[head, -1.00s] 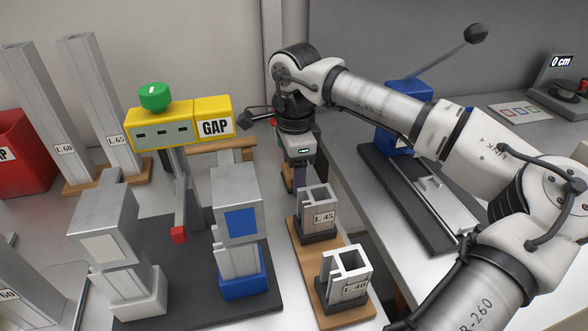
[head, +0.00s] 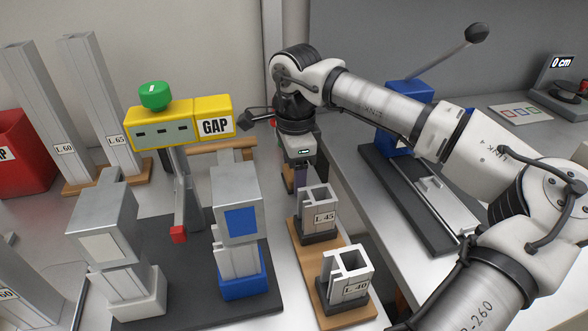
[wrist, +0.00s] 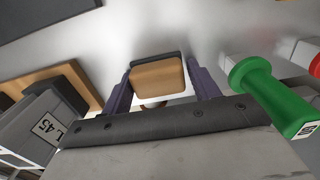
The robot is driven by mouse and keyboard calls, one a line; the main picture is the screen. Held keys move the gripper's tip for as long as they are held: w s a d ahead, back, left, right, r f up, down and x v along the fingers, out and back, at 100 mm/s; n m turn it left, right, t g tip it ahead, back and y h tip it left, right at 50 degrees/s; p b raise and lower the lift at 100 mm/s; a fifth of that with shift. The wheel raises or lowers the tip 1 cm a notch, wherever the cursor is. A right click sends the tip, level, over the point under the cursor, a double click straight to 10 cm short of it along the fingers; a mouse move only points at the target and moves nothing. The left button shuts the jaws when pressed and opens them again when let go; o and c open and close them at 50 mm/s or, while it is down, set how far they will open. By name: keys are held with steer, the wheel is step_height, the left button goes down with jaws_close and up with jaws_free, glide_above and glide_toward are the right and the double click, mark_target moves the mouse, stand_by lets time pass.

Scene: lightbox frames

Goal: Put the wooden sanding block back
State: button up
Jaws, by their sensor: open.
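The wooden sanding block (wrist: 157,76), tan with a dark edge along one side, shows in the wrist view between the two purple fingers of my gripper (wrist: 163,92). The fingers are open, one on each side of the block; I cannot tell whether either touches it. In the head view my gripper (head: 301,178) points down behind the L 45 piece. The block is not clearly visible there, being mostly hidden by the gripper and nearby parts.
The L 45 piece (head: 317,212) and L 40 piece (head: 345,277) stand on a wooden base close by. A yellow GAP device (head: 215,126) is left of my gripper.

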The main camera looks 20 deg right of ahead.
steer(key=shift+s+f, duration=0.3)
steer(key=shift+f, duration=0.05)
step_height(320, 180, up, 13)
steer(key=p, duration=0.1)
steer(key=shift+w, duration=0.2)
steer(key=shift+d+r, duration=0.1)
stand_by(0.9)
